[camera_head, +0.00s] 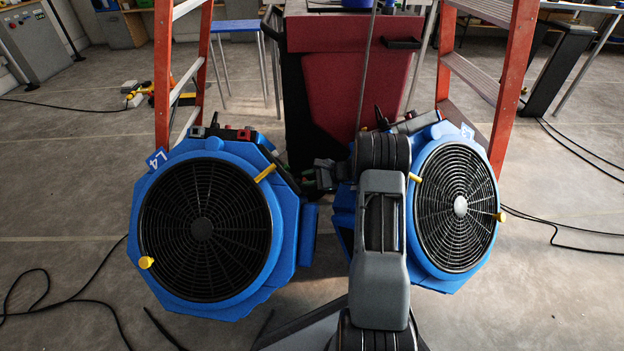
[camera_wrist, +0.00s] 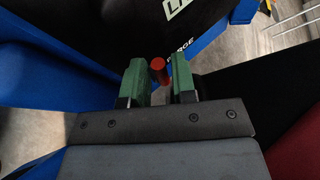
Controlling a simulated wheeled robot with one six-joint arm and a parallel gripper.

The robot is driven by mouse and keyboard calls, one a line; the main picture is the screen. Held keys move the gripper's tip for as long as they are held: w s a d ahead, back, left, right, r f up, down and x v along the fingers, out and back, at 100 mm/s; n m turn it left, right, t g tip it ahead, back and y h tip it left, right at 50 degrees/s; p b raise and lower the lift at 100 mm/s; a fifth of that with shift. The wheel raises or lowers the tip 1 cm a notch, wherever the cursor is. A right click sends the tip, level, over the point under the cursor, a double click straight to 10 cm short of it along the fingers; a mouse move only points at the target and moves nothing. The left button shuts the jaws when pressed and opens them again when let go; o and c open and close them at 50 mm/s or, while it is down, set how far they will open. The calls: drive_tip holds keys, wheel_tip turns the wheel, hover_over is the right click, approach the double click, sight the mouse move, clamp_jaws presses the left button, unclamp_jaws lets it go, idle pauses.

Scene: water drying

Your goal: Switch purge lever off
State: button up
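In the wrist view, the red purge lever (camera_wrist: 158,68) stands between the two green fingers of my gripper (camera_wrist: 161,78). Narrow gaps show on both sides of it, so the gripper looks open around the lever. A white "PURGE" label (camera_wrist: 181,51) is partly visible on the dark panel (camera_wrist: 110,25) just beyond the right finger. In the head view, my gripper (camera_head: 318,178) is between the two blue dryer units, beside the right edge of the left unit (camera_head: 285,215), marked L4. I cannot make out the lever there.
The right blue unit (camera_head: 425,265) stands close behind my arm. A dark red bin (camera_head: 350,80) is behind the gap. Orange ladders (camera_head: 162,75) (camera_head: 515,80) flank it. Black cables (camera_head: 60,310) lie on the floor at left and right.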

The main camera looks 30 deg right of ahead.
drive_tip(key=s+a+r+p, duration=0.3)
drive_tip(key=s+r+p, duration=0.5)
drive_tip(key=s+r, duration=0.4)
drive_tip(key=shift+s+r, duration=0.4)
drive_tip(key=shift+s, duration=0.45)
drive_tip(key=shift+a, duration=0.1)
